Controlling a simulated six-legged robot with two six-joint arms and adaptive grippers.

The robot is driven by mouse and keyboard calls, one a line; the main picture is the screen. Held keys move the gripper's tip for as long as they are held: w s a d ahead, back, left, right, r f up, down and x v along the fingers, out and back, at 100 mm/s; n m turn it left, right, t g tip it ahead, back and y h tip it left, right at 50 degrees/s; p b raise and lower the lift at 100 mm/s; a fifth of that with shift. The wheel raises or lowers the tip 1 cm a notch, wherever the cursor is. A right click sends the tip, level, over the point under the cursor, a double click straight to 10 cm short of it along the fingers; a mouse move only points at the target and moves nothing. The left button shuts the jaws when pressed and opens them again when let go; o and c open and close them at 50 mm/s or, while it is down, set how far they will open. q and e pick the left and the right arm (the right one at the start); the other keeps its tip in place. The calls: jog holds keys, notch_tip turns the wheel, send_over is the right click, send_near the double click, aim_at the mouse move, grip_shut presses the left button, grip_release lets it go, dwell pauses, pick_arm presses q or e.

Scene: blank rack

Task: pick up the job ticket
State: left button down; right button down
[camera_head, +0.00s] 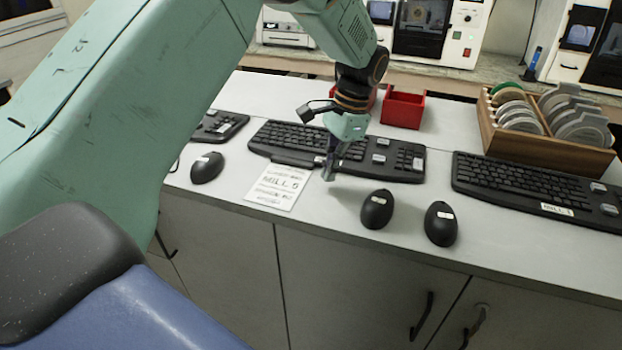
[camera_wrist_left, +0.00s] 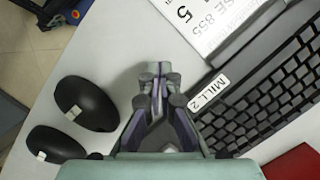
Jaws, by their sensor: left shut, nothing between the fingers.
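The job ticket (camera_head: 279,187) is a white printed card reading "MILL 5". It lies flat on the light counter (camera_head: 320,212), in front of the middle keyboard (camera_head: 345,148). In the left wrist view the ticket (camera_wrist_left: 196,22) shows at the top, partly cut off by the frame. My left gripper (camera_head: 329,172) is shut and empty, pointing down just right of the ticket, close to the keyboard's front edge. In the left wrist view its fingertips (camera_wrist_left: 160,72) are together, apart from the ticket. My right gripper is not in view.
Black mice lie on the counter: one (camera_head: 207,167) left of the ticket, two (camera_head: 377,209) (camera_head: 441,223) to the right. Another keyboard (camera_head: 538,188) lies at right. A red bin (camera_head: 403,108) and a wooden disc rack (camera_head: 575,153) stand behind. The counter's front edge is near the ticket.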

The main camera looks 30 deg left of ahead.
aim_at(305, 194)
pick_arm(q)
jog(key=shift+s+a+f, duration=0.15)
jog(key=shift+s+f, duration=0.3)
jog(key=shift+f, duration=0.4)
jog(key=shift+s+a+r+p, duration=0.1)
jog(key=shift+s+a+p, duration=0.25)
jog(key=shift+s+a, duration=0.8)
jog(key=shift+s, duration=0.3)
jog(key=shift+s+d, duration=0.1)
jog(key=shift+s, duration=0.05)
